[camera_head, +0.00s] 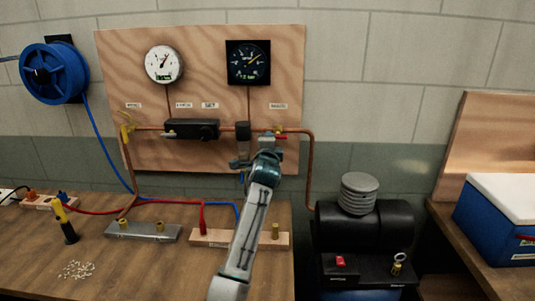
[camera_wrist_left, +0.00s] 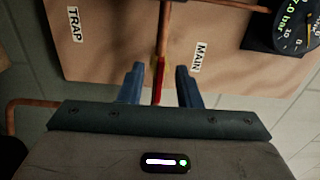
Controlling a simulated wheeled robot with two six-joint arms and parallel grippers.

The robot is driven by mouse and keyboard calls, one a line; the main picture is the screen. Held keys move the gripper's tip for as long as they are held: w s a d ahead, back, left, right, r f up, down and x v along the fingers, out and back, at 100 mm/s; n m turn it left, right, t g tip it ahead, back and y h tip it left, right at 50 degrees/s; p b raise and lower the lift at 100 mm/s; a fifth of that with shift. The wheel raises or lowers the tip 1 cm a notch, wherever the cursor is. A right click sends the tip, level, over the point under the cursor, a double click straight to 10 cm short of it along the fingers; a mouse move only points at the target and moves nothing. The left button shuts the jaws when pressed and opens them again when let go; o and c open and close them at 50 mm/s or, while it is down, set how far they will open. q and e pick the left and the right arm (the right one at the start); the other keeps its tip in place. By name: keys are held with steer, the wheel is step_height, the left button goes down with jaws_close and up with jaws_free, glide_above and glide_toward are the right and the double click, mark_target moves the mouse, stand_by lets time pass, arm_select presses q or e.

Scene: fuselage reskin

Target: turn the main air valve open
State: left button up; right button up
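The main air valve's red lever (camera_wrist_left: 158,82) is in the left wrist view, beside the MAIN label (camera_wrist_left: 198,57). It lies between the two blue fingers of my left gripper (camera_wrist_left: 159,87), which is open with a gap on both sides of the lever. In the head view the red lever (camera_head: 281,137) shows at the right end of the copper pipe, just right of my left gripper (camera_head: 265,143). The gripper hides part of the pipe there. My right gripper is in neither view.
A plywood board (camera_head: 130,75) carries a white gauge (camera_head: 164,64), a black gauge (camera_head: 248,63) and a black regulator (camera_head: 192,129). A black compressor (camera_head: 365,230) stands right of the bench. A blue hose reel (camera_head: 53,73) hangs at left; a yellow-black tool (camera_head: 66,225) stands on the bench.

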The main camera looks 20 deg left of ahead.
arm_select(q)
steer(key=b+v, duration=0.1)
steer(key=v, duration=0.5)
stand_by(0.3)
steer(key=shift+s, duration=0.1)
